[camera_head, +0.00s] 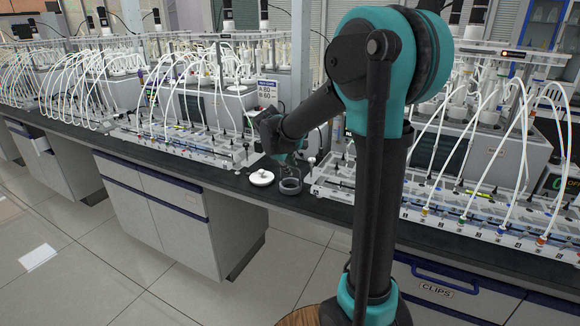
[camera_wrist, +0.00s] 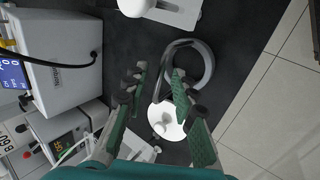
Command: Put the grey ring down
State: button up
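The grey ring (camera_wrist: 208,66) lies on the dark bench top in the wrist view, with a dark curved shape crossing its left side. In the head view the ring (camera_head: 291,187) is near the bench's front edge, under my gripper (camera_head: 288,160). In the wrist view my gripper (camera_wrist: 158,75) has its two green fingers apart, with nothing visibly clamped between them. The right fingertip overlaps the ring's left part in the picture; I cannot tell whether they touch. A white round knobbed piece (camera_wrist: 164,124) is beside the ring, partly behind the right finger; it also shows in the head view (camera_head: 262,178).
Racks with white tubes (camera_head: 180,135) stand left of the ring, and another tube rack (camera_head: 480,215) stands to the right. A white box-shaped device (camera_wrist: 55,65) is at the left in the wrist view. The bench's front edge is close to the ring.

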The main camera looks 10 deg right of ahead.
jog(key=v, duration=1.2)
jog(key=s+d+f+m+y, duration=0.2)
jog(key=s+d+f+m, duration=0.2)
jog(key=s+f, duration=0.7)
jog(key=s+d+f+m+g+y, duration=0.1)
jog(key=s+d+f+m, duration=0.3)
jog(key=s+f, duration=0.7)
jog(key=s+m+y, duration=0.1)
jog(key=s+m, duration=0.1)
jog(key=shift+s+f+m, duration=0.25)
jog(key=shift+f+m, duration=0.15)
